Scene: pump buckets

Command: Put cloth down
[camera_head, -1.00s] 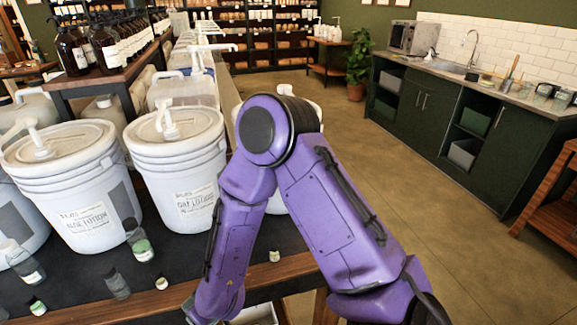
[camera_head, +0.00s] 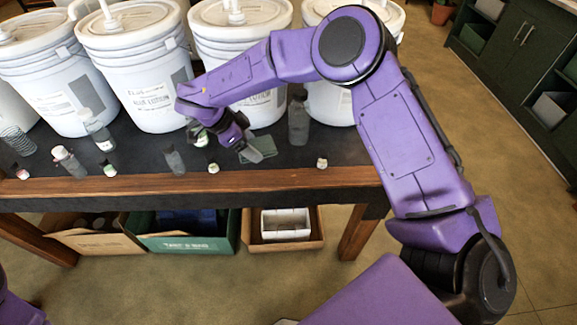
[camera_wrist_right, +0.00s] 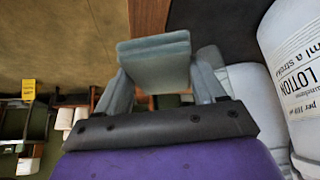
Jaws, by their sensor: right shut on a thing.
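My right gripper (camera_head: 246,148) reaches in low over the dark tabletop, in front of the white buckets. In the right wrist view its two fingers (camera_wrist_right: 160,85) are shut on a flat grey-green folded cloth (camera_wrist_right: 155,65). The cloth (camera_head: 265,145) also shows in the head view beside the fingertips, at or just above the tabletop. I cannot tell whether it touches the table. My left gripper is not in view.
White lotion buckets (camera_head: 137,65) line the back of the table (camera_head: 130,185). A grey bottle (camera_head: 298,122) stands right of the cloth. Small bottles (camera_head: 68,160) and a small capped jar (camera_head: 322,162) stand along the front. Crates (camera_head: 190,243) sit below.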

